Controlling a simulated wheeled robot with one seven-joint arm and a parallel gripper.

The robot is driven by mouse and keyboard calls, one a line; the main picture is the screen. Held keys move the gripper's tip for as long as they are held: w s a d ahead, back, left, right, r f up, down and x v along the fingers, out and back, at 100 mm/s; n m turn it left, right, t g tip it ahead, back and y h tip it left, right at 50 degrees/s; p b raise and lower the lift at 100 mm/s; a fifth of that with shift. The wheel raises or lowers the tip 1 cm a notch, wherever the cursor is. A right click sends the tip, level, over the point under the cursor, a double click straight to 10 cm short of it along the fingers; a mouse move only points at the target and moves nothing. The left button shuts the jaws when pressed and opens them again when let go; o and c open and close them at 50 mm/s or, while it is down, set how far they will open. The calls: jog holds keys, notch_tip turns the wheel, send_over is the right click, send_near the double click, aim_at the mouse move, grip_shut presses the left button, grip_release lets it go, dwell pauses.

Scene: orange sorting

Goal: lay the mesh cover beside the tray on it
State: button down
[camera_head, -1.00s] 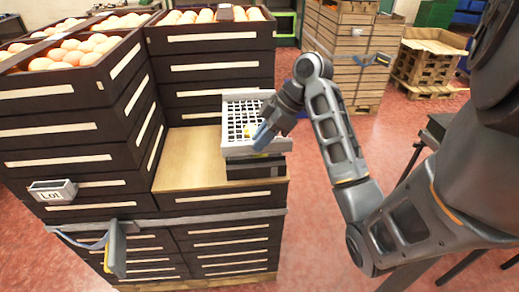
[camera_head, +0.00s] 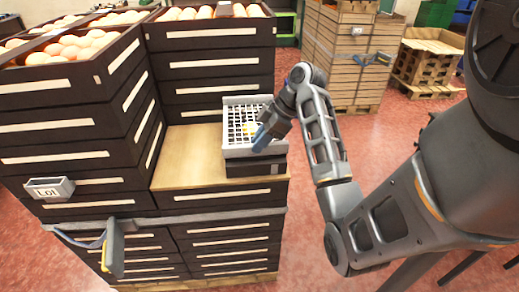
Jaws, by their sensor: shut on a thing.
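The mesh cover (camera_head: 238,136), a light grey frame with a white grid, is at or just over the top of the dark tray (camera_head: 256,169). Whether it rests fully on the tray or hovers slightly is hard to tell. Something yellow (camera_head: 250,128) shows at the grid near my gripper. My gripper (camera_head: 262,138) reaches in from the right and is shut on the cover's right side. Its fingertips are small and partly hidden by my wrist.
The tray stands on a bare wooden board (camera_head: 190,155) on stacked dark crates. Taller crate stacks with oranges (camera_head: 75,47) rise at the left and behind (camera_head: 215,60). A small "Lot" holder (camera_head: 49,188) hangs at the left. Board to the left of the tray is free.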

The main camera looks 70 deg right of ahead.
jog(key=shift+f+b, duration=0.4)
jog(key=shift+f, duration=0.55)
jog(key=shift+d+f, duration=0.2)
jog(key=shift+f+b, duration=0.4)
jog(key=shift+b, duration=0.05)
jog(key=c, duration=1.1)
grip_release()
jog(key=shift+o, duration=0.2)
